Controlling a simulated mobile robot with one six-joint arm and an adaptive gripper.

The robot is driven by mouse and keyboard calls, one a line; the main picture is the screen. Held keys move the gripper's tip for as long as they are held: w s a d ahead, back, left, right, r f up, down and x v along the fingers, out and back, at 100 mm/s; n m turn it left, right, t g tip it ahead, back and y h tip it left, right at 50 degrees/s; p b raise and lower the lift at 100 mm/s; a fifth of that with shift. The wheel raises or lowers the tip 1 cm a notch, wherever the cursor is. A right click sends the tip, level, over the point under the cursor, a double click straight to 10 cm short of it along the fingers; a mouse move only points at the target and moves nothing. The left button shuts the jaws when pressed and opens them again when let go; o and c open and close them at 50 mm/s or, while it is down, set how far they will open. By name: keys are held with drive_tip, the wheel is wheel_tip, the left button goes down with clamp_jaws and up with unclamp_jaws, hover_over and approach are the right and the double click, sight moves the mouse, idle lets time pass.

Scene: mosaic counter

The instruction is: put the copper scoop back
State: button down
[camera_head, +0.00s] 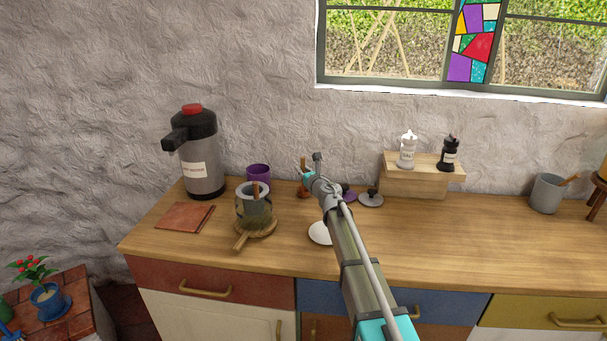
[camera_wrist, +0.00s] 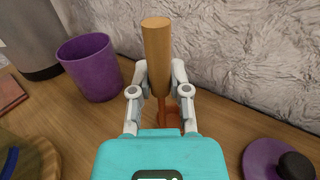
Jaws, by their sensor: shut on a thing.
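The copper scoop (camera_head: 303,192) has a light wooden handle and a copper-coloured lower part. It is upright near the back of the counter, left of my arm. In the wrist view its handle (camera_wrist: 157,55) stands between my fingers, and its copper part (camera_wrist: 171,116) shows below, partly hidden by my gripper. My gripper (camera_wrist: 160,84) is shut on the handle; it also shows in the head view (camera_head: 306,177). I cannot tell whether the scoop touches the counter. An open purple pot (camera_wrist: 92,66) stands to its left, also in the head view (camera_head: 258,173).
A grey mortar-like pot (camera_head: 252,208) stands on a round wooden board (camera_head: 240,240) at the left. A black-topped flask (camera_head: 203,165) is behind it. A purple lid (camera_wrist: 262,160), a grey lid (camera_head: 371,200) and a white dish (camera_head: 319,234) lie near my arm. The right counter has free room.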

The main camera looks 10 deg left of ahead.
drive_tip(key=shift+f, duration=0.1)
drive_tip(key=c, duration=0.6)
unclamp_jaws()
drive_tip(key=shift+r, duration=0.2)
drive_tip(key=v, duration=1.2)
